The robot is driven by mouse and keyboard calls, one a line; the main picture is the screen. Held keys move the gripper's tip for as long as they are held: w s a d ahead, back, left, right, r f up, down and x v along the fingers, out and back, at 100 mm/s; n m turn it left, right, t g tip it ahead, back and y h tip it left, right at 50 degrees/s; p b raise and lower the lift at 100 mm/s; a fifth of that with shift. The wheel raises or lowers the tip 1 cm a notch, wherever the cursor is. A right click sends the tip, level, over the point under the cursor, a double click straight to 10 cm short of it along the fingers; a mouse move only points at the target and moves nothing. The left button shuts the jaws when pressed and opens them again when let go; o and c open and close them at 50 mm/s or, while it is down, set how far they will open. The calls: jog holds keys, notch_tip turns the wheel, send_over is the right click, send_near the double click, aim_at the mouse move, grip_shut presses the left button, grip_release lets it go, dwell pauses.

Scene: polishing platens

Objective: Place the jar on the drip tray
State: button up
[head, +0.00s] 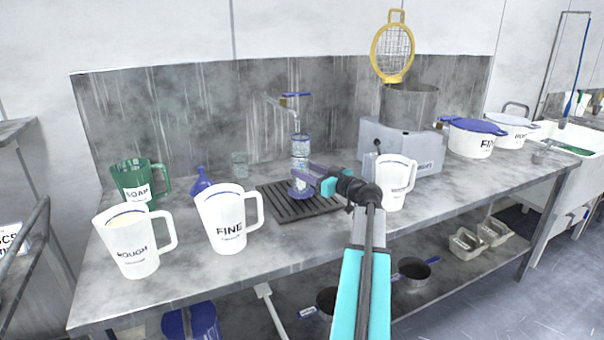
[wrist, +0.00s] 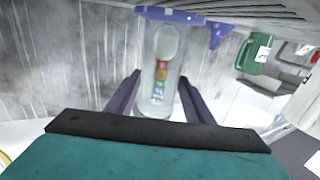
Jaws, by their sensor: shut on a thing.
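The jar (head: 300,150) is a clear cylinder with a blue rim and a wide blue base. It stands upright over the dark slatted drip tray (head: 322,208), below the tap (head: 292,97). My gripper (head: 306,177) reaches in from the right, its purple fingers shut on the jar's lower part. In the wrist view, which is upside down, the jar (wrist: 163,60) shows coloured marks between the fingers (wrist: 160,85). Its blue base is close to the tray's slats (wrist: 262,22). I cannot tell whether the base touches them.
White pitchers FINE (head: 226,215) and ROUGH (head: 128,245) stand left of the tray, with a green SOAP pitcher (head: 138,181) and a blue funnel-shaped thing (head: 200,180) behind. A small clear glass (head: 239,165) is near. A white pitcher (head: 394,185) and a grey machine (head: 413,150) stand right.

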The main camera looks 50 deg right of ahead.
jog(key=shift+w+r, duration=0.1)
jog(key=shift+w, duration=0.8)
jog(key=shift+s+f, duration=0.1)
jog(key=shift+f, duration=0.7)
jog(key=shift+f, duration=0.15)
jog(key=o, duration=1.7)
jog(key=shift+c, duration=0.2)
jog(key=shift+r+p, duration=0.2)
jog(key=shift+p, duration=0.1)
jog(key=s+b, duration=0.1)
jog(key=s, duration=1.1)
jog(key=shift+b, duration=0.35)
jog(key=shift+s+f, duration=0.1)
jog(key=shift+s, duration=0.05)
